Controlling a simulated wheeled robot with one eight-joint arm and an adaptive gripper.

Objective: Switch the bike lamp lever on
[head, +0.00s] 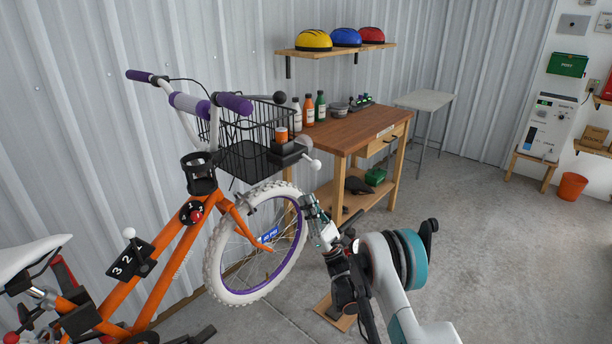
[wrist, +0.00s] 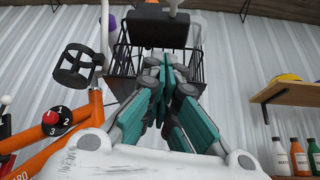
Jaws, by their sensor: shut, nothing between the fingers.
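The bike lamp (head: 286,151) is a black box with an orange top at the front of the wire basket. A lever with a white ball knob (head: 313,163) sticks out from its right side. The lever's exact setting is unclear.
The orange bike (head: 172,262) has a numbered dial (head: 192,212) and a numbered shift lever (head: 130,260) on its frame. A wooden workbench (head: 345,132) with bottles stands behind the wheel. A helmet shelf (head: 335,50) is on the wall.

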